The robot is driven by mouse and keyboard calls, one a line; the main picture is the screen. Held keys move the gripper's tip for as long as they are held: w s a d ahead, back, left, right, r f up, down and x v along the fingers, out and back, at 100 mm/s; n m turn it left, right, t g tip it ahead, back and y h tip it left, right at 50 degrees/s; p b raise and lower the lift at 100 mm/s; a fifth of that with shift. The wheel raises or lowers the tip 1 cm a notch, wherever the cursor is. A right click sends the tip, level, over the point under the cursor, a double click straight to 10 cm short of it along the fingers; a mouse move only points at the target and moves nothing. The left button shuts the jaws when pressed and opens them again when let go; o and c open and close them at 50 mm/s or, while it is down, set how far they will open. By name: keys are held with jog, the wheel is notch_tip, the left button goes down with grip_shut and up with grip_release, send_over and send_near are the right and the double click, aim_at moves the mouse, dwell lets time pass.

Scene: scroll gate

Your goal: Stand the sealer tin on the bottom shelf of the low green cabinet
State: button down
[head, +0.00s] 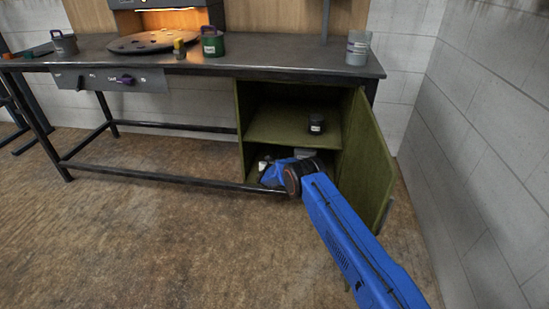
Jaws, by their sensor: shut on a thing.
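The low green cabinet (240,125) stands under the right end of the bench with its door (366,160) swung open to the right. My gripper (288,160) is inside its lower compartment, at the bottom shelf, mostly hidden by my blue wrist. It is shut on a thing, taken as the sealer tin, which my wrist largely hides. A small grey patch (303,152) shows just behind my wrist; I cannot tell if it is the tin. Whether the tin touches the shelf cannot be seen.
A black jar with a white label (316,123) stands on the cabinet's middle shelf (275,128). A block wall (490,130) is close on the right.

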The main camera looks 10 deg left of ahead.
jog(key=c, duration=1.5)
grip_release()
jog(key=shift+f, duration=0.1)
jog(key=shift+s, duration=0.1)
jog(key=shift+s+r, duration=0.2)
jog(key=shift+s, duration=0.15)
jog(key=s, duration=0.3)
jog(key=s+r, duration=0.1)
jog(key=s, duration=0.7)
jog(key=shift+a+r, duration=0.15)
jog(key=shift+r, duration=0.2)
